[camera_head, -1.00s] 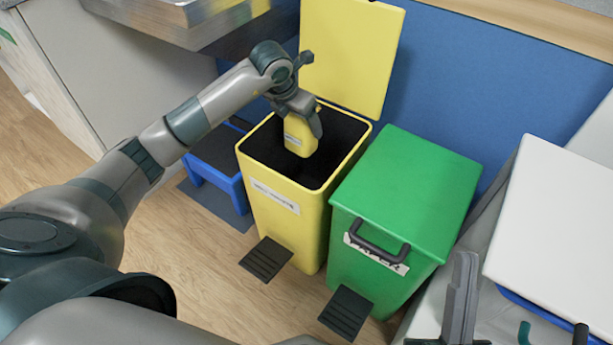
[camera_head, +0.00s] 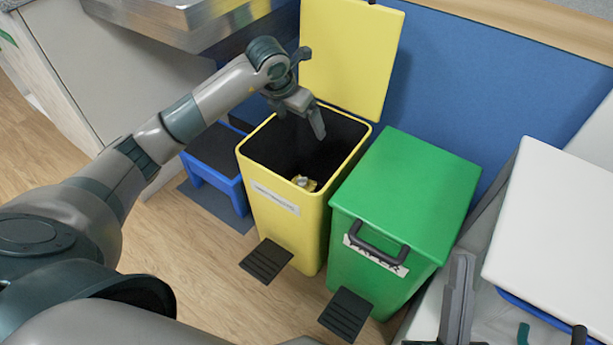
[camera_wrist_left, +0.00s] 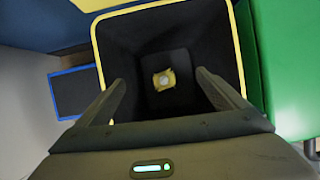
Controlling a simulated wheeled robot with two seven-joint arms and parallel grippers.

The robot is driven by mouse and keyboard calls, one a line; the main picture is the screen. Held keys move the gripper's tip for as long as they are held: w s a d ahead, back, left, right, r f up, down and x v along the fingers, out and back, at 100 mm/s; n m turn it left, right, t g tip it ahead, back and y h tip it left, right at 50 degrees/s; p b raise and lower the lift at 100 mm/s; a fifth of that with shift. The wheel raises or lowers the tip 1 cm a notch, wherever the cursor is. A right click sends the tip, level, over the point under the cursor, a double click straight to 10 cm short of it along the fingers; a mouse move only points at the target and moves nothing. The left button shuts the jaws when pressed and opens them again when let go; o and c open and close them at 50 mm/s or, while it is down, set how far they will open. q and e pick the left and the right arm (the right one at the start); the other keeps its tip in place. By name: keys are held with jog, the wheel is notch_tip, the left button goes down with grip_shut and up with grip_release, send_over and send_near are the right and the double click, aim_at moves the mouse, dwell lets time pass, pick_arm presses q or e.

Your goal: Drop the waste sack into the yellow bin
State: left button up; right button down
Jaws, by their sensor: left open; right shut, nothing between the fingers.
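The yellow bin (camera_head: 272,207) stands with its lid (camera_head: 350,52) raised against the blue wall. The yellow waste sack (camera_head: 304,183) is inside the bin, low down and partly hidden by the front wall in the head view. In the left wrist view the sack (camera_wrist_left: 164,80) lies deep in the dark bin, apart from the fingers. My left gripper (camera_head: 301,118) is open and empty above the bin opening; its fingers (camera_wrist_left: 160,92) are spread in the wrist view. My right gripper (camera_head: 459,300) is at the lower right of the head view, shut and empty.
A green bin (camera_head: 410,182), closed and with a dark handle, stands right beside the yellow one. A blue step stool (camera_head: 213,165) is on its left. Foot pedals (camera_head: 266,260) stick out in front. A white-topped unit (camera_head: 560,235) is at the right.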

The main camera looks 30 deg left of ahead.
pick_arm(q)
jog(key=p+v, duration=0.2)
jog(key=v, duration=1.3)
jog(key=shift+r, duration=0.2)
pick_arm(e)
jog(key=w+f+g+h, duration=0.1)
jog(key=w+f+g, duration=0.2)
jog(key=f+g, duration=0.2)
jog(key=shift+a+f+h, duration=0.3)
jog(key=shift+a+f, duration=0.1)
jog(key=shift+f, duration=1.25)
jog(key=shift+s, duration=0.1)
